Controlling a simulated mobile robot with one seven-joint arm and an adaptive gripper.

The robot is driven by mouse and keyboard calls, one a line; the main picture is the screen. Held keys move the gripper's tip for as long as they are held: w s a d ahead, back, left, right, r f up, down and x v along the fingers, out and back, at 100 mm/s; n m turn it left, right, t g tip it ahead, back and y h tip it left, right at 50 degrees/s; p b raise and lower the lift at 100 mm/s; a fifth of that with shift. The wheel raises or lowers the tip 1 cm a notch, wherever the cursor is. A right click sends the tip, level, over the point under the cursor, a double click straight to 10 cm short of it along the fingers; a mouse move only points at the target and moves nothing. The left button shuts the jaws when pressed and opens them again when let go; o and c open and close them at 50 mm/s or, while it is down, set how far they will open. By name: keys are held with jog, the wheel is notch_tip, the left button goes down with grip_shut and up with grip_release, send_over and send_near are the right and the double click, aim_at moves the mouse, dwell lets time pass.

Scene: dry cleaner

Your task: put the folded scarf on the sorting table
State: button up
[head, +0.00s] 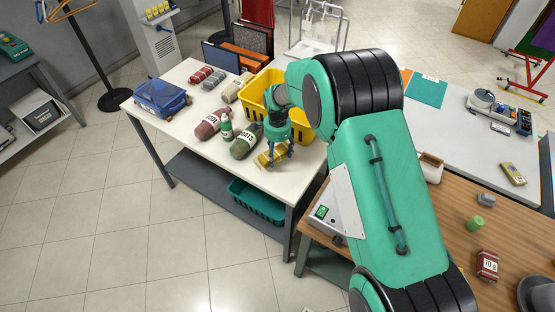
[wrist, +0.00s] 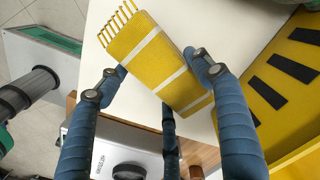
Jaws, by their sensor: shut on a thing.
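The folded scarf (wrist: 150,58) is yellow with white stripes and a fringe at one end. My gripper (head: 276,160) is shut on it, with blue fingers on both sides of the scarf in the wrist view (wrist: 152,72). In the head view the scarf (head: 264,160) shows partly behind the fingers, over the front right part of the white table (head: 197,103), which appears to be the sorting table. I cannot tell whether the scarf touches the tabletop.
A yellow crate (head: 312,130) stands close behind my gripper. Labelled bundles, red (head: 208,127) and green (head: 243,145), and a green bottle (head: 226,128) lie or stand to the left.

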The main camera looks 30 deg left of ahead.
aim_at(277, 155)
jog(key=shift+f, duration=1.75)
jog(key=shift+f, duration=0.1)
jog(key=o, duration=1.2)
notch_tip(277, 155, up, 12)
jog(key=shift+r+p, duration=0.1)
jog(key=shift+p, duration=0.2)
jog(key=shift+r, duration=0.1)
